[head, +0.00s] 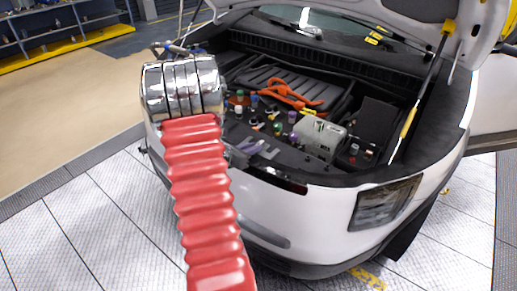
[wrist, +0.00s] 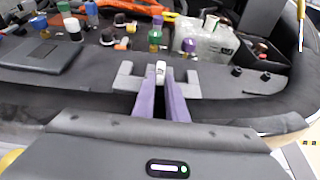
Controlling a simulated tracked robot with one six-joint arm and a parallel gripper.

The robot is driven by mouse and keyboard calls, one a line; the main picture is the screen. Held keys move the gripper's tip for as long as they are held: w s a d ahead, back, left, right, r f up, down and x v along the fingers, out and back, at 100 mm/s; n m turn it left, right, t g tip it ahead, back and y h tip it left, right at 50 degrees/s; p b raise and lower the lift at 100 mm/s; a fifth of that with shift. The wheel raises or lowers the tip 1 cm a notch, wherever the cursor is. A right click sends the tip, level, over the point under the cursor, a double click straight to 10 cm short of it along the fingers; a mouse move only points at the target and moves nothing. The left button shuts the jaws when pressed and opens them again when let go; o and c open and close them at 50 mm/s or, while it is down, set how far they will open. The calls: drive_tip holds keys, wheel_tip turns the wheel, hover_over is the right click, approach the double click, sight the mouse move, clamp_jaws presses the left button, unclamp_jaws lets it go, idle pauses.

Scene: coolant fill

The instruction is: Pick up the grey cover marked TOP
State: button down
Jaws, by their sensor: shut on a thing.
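My gripper (wrist: 161,82) reaches forward in the wrist view with two purple fingers close together. A small light-grey thing (wrist: 160,68) shows between the fingertips, and the jaws are shut on it. Grey bracket-like pieces (wrist: 126,76) lie to both sides of the fingertips; I cannot tell whether they belong to the gripper or the held thing. In the head view my gripper (head: 262,149) is small, over the front edge of the open engine bay. I cannot read TOP on anything, so I cannot tell which grey part is the cover.
The engine bay holds several coloured caps and bottles (wrist: 155,38), a pale translucent tank (head: 319,137) and an orange cable (head: 288,95). A dark flat box (wrist: 42,57) lies at left in the wrist view. The raised hood's strut (head: 408,122) stands at right.

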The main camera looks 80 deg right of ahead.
wheel_tip(320, 180, up, 10)
idle(0.8)
idle(0.4)
